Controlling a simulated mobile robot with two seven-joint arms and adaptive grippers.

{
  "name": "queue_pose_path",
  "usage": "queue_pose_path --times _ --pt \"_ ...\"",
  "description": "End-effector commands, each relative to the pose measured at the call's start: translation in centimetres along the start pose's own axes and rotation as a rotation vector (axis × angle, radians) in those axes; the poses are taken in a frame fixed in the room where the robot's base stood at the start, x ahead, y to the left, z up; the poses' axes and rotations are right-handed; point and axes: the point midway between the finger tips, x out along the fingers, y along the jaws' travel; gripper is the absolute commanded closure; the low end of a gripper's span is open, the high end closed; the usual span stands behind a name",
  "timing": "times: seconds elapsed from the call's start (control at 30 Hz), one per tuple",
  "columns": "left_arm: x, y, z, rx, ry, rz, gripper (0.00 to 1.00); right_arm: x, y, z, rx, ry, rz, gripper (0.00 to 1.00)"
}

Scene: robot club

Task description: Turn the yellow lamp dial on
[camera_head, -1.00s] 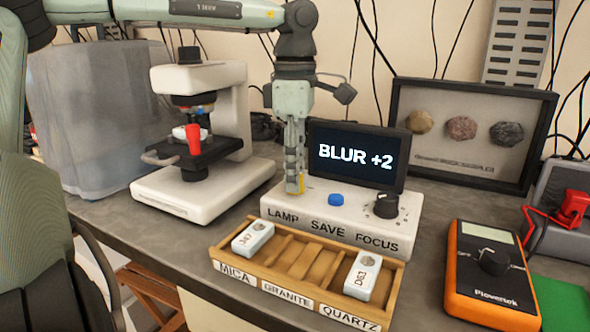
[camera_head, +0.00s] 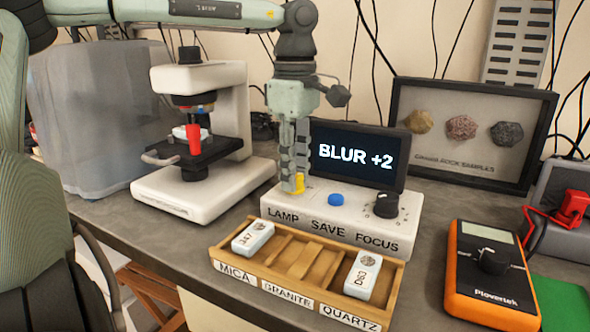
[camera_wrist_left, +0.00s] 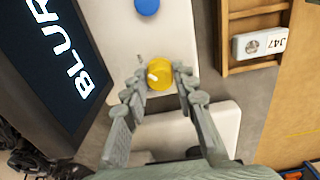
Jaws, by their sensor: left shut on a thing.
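The yellow lamp dial (camera_head: 299,184) sits on the white control box (camera_head: 330,218) above the word LAMP. It also shows in the left wrist view (camera_wrist_left: 160,74), with a pale pointer mark on it. My left gripper (camera_head: 290,188) reaches down from above and is shut on the dial, one finger on each side; its fingertips also show in the left wrist view (camera_wrist_left: 159,80). The fingers hide part of the dial in the head view. The screen (camera_head: 356,155) behind the box reads BLUR +2. My right gripper is not in view.
A blue button (camera_head: 336,199) and a black focus knob (camera_head: 386,205) are on the same box. A wooden tray (camera_head: 300,268) with two labelled slides stands in front. A microscope (camera_head: 205,140) is at left, an orange meter (camera_head: 490,275) at right.

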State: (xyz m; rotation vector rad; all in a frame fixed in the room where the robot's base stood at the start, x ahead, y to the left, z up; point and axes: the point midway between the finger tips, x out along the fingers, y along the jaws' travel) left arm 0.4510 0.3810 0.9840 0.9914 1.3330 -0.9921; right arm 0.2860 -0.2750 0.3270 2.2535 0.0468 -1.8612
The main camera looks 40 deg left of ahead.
Motion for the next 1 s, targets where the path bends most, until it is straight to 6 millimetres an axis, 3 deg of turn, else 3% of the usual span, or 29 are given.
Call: queue_pose_path --times 0.07,0.1,0.27,0.67,1.0 --pt "-0.1 0.1 0.0 0.001 0.001 0.003 1.00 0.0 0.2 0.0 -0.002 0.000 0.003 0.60" --pt "-0.1 0.1 0.0 0.001 0.001 0.003 0.72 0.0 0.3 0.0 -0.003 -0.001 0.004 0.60" --pt "-0.1 0.1 0.0 0.000 0.001 0.002 0.52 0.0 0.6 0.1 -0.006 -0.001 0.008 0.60" --pt "-0.9 0.1 0.0 -0.001 0.000 0.003 0.51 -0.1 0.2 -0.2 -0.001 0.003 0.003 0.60" --pt "-7.6 0.1 0.0 -0.002 0.002 0.005 0.51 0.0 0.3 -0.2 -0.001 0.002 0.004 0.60"
